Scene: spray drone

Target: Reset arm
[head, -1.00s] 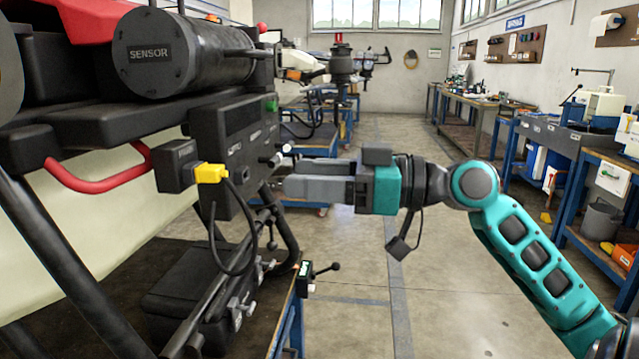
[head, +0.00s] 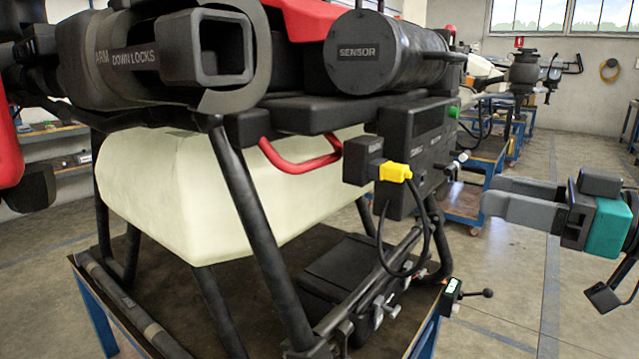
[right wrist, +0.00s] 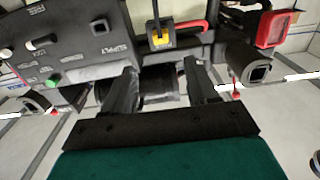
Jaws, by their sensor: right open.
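The spray drone stands on a workbench (head: 262,253). Its black folded arm end (head: 84,47) is labelled "ARM DOWN LOCKS" and has an open square tube end (head: 221,53). To its right is the black cylinder marked SENSOR (head: 375,62). Below that is a black control box (head: 428,130) with a yellow plug (head: 395,172) and a green button (head: 454,112). My right gripper (head: 489,197) is open and empty, right of the control box and apart from it. In the right wrist view its fingers (right wrist: 162,78) are spread below the box's panel (right wrist: 85,38). My left gripper is not in view.
A pale tank (head: 170,185) hangs under the drone between black legs. A red handle (head: 300,160) juts out in front. A black case (head: 345,272) and a small lever switch (head: 453,290) are at the bench's right side. Floor (head: 510,260) right of the bench is clear.

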